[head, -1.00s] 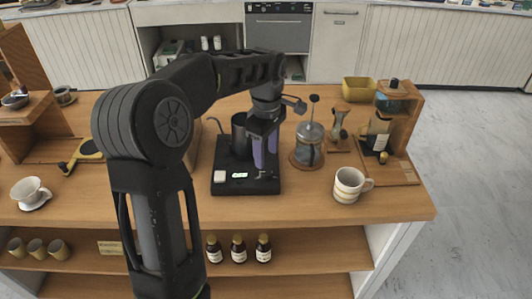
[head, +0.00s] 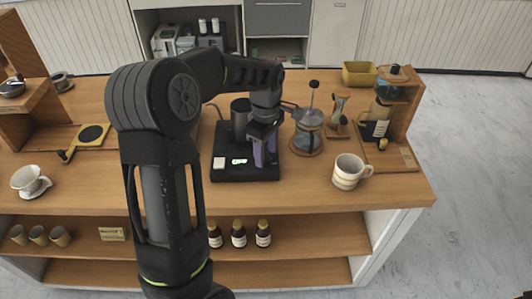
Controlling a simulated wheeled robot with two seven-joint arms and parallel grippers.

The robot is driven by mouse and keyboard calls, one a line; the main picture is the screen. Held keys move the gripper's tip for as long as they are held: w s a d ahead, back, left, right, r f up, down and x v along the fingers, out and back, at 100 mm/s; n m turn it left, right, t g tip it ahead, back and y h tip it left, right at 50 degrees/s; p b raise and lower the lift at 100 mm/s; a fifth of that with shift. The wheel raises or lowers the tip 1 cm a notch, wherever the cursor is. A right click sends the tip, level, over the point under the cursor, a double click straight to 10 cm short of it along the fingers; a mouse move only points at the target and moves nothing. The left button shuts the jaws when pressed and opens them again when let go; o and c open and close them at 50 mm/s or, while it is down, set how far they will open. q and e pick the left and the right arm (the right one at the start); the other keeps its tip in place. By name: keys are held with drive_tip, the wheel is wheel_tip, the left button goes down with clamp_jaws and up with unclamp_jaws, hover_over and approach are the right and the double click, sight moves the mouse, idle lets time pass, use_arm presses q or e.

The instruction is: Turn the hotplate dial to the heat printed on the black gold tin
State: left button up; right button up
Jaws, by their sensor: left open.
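The black hotplate (head: 232,174) sits on the wooden cart top, with a small lit display and a pale square on its front. A dark metal kettle (head: 239,121) with a thin spout stands at its back. My left gripper (head: 264,163) points down over the hotplate's right front, open, with purple-toned fingers. It hides that corner, and I cannot make out the dial or whether the fingers touch it. A dark container with a pale label (head: 376,126) stands in the wooden stand at right. I cannot tell whether it is the black gold tin; no printed heat is legible. My right gripper is out of view.
A French press (head: 307,134) stands close to the gripper's right. A striped mug (head: 347,173) is at front right, a white dripper (head: 29,181) at far left. Small bottles (head: 239,236) stand on the shelf below.

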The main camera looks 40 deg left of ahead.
use_arm(q)
drive_tip(key=shift+f, duration=0.85)
drive_tip(key=shift+c, duration=0.5)
clamp_jaws()
